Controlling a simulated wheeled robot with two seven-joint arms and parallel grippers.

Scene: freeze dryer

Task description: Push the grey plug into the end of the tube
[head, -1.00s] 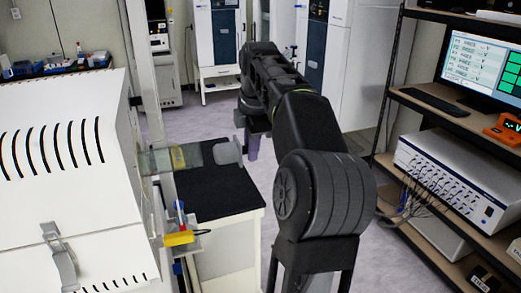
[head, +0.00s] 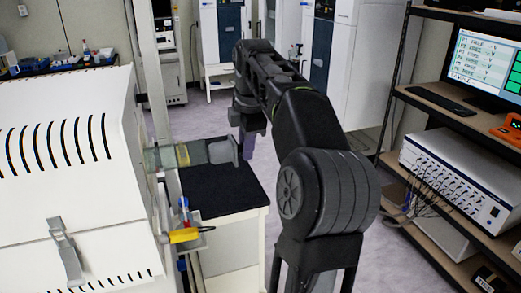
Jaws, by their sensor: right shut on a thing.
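The tube (head: 163,158) is a clear greenish cylinder with a yellow band, sticking out to the right from the white furnace-like unit. The grey plug (head: 222,151) is at the tube's right end, in line with it. The two meet with no clear gap in the picture; how deep the plug sits in the tube I cannot tell. My right gripper (head: 243,143) is at the plug's right side, shut on it. The fingers are partly hidden behind the wrist and the plug. My left gripper is out of view.
The white unit (head: 60,130) fills the left side. A black-topped bench (head: 225,192) stands below the tube. A yellow-handled fitting (head: 184,235) is near the unit's right edge. A shelf rack (head: 430,185) with electronics and a monitor is at the right.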

